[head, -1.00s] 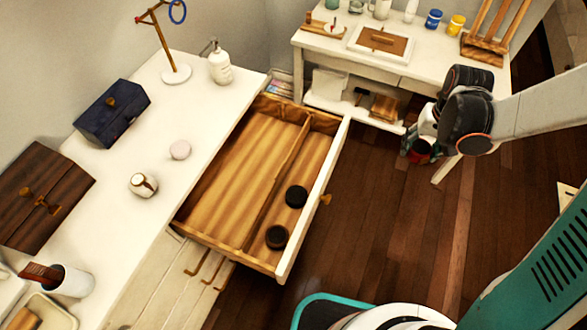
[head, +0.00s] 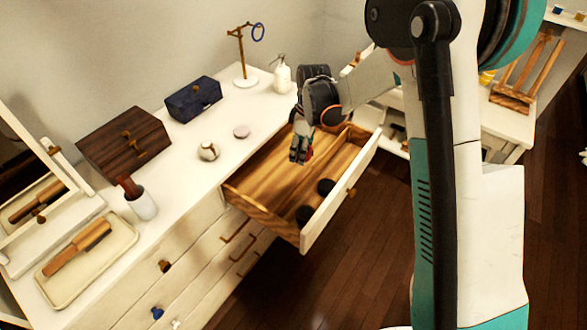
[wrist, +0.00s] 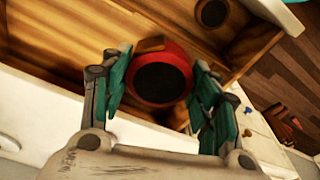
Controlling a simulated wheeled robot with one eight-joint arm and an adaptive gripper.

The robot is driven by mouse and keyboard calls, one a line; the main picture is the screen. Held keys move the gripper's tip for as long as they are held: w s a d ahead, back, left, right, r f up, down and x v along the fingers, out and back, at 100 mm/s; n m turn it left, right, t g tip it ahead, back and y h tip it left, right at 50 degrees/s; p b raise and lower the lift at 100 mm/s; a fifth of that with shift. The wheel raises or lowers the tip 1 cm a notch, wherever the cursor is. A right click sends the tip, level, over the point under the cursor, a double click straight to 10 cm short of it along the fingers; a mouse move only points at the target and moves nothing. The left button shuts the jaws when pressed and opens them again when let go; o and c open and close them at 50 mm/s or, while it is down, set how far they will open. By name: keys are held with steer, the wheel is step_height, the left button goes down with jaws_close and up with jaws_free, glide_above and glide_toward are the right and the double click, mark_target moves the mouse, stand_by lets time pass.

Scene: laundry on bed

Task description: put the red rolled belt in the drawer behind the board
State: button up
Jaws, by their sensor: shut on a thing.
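My gripper (head: 301,152) is shut on the red rolled belt (wrist: 184,62), with one finger on each side of the roll in the wrist view. The roll has a red rim, a dark centre and a tan piece at its top. It is held above the open wooden drawer (head: 342,200), and only a little red shows in the head view. A low board (head: 331,151) splits the drawer into a wider back part and a narrow front part. The gripper appears over the back part. I cannot tell how high the belt is above the drawer floor.
Two dark rolls, one farther (head: 326,187) and one nearer (head: 305,215), lie in the front part. The white dresser top beside the drawer holds a blue box (head: 193,99), a brown box (head: 125,143), a white soap bottle (head: 281,76) and small round items.

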steer(key=w+a+n, duration=0.2)
steer(key=a+n, duration=0.2)
steer(key=a, duration=0.1)
steer(key=b, duration=0.4)
glide_toward(284, 188)
steer(key=shift+n, duration=0.3)
steer(key=f, duration=0.6)
steer(key=shift+w+a, duration=0.1)
steer(key=shift+a, duration=0.1)
steer(key=shift+f+b, duration=0.15)
steer(key=shift+b, duration=0.15)
steer(key=o, duration=1.1)
